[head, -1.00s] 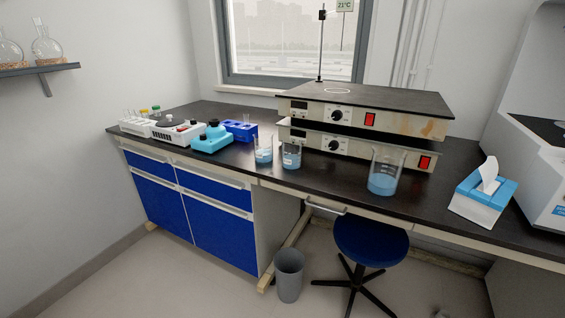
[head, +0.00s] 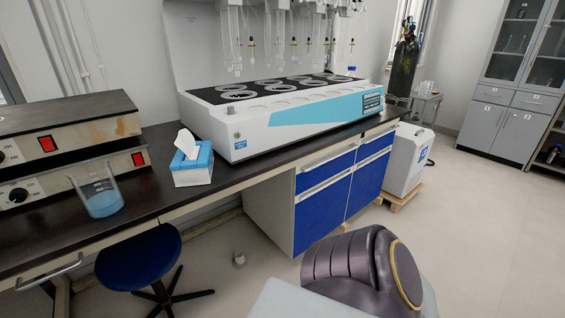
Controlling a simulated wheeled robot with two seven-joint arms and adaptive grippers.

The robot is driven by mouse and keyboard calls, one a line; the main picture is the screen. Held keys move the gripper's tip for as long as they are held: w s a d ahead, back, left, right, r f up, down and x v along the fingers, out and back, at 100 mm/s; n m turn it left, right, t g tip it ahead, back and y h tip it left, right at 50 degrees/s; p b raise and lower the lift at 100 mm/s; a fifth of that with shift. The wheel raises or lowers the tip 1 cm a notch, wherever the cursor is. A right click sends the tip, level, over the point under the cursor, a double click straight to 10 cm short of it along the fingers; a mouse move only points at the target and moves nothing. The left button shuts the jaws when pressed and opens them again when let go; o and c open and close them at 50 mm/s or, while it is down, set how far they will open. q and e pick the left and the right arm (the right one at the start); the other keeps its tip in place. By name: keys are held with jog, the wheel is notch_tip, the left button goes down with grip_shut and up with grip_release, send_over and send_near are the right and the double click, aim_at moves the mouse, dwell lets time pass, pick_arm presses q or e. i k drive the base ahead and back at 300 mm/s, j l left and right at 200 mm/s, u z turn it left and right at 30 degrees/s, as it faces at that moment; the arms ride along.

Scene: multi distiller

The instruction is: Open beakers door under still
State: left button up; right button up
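The still (head: 300,112) is a long white and light-blue unit with several round heating plates on top and glassware hanging above. It stands on the dark bench. Under it is a cabinet with blue drawer fronts and blue doors. The left door (head: 321,215) and the right door (head: 368,188) both look closed, with drawers (head: 325,171) above them. I cannot tell from here which door is for beakers. Part of my own arm shows at the bottom, in front of the cabinet. Neither gripper is in view.
A blue stool (head: 140,257) stands left of the cabinet. A beaker of blue liquid (head: 101,199) and a tissue box (head: 192,164) stand on the bench. A white machine (head: 408,160) on a wooden pallet stands right of the cabinet. The floor at right is clear.

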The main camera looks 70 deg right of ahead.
aim_at(316, 212)
jog(key=z, duration=2.55)
